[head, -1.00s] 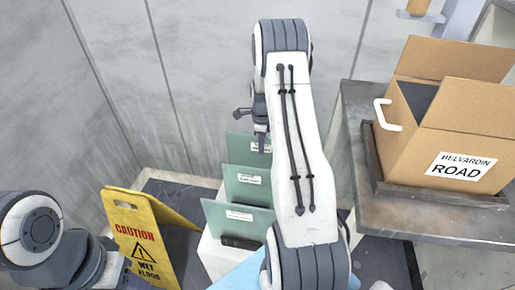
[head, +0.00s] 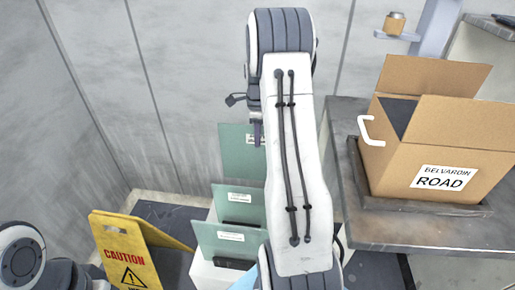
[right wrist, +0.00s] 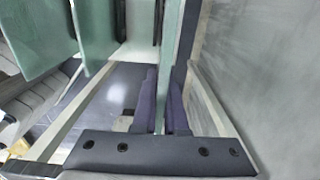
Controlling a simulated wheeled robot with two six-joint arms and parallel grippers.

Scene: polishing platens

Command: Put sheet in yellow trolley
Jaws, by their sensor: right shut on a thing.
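Green sheets with white labels stand in a white rack (head: 212,273). The front sheet (head: 232,243) and the middle sheet (head: 238,205) are upright in it. The back sheet (head: 238,150) stands higher than the others. My right gripper (head: 257,134) is shut on this back sheet at its upper right. In the right wrist view the fingers (right wrist: 164,112) pinch the sheet (right wrist: 168,50), seen nearly edge-on. My right arm hides part of the sheets. My left gripper is out of view; only part of the left arm shows at lower left. No yellow trolley is in view.
A yellow caution sign (head: 125,255) stands on the floor left of the rack. A cardboard box (head: 425,140) sits on a grey table (head: 400,230) at right. Grey walls (head: 110,90) close off the back and left.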

